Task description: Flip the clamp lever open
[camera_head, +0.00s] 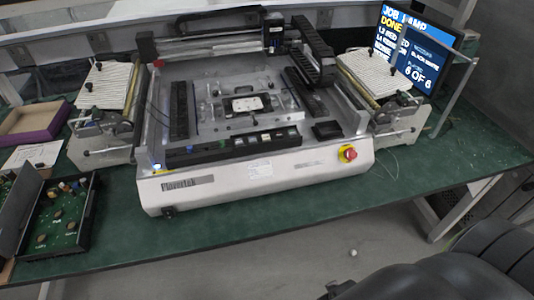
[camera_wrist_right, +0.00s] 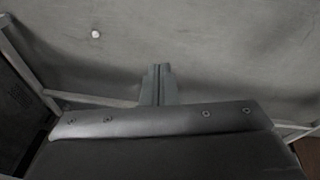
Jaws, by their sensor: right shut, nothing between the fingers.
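A white pick-and-place machine (camera_head: 260,185) stands on the green table. In its middle a small light board or plate (camera_head: 245,104) sits in a dark frame on the metal bed. A clamp lever is too small to make out for certain, so I cannot tell its position. My right gripper (camera_wrist_right: 157,72) shows in the right wrist view, shut and empty, over the grey floor and apart from the machine. My left gripper is not in view.
A red knob (camera_head: 348,153) is on the machine's front right. Feeder units (camera_head: 104,125) (camera_head: 397,119) flank it. A screen (camera_head: 418,50) stands at the back right. A black tray with green boards (camera_head: 92,215) and a purple box (camera_head: 36,134) lie left. The table's front strip is clear.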

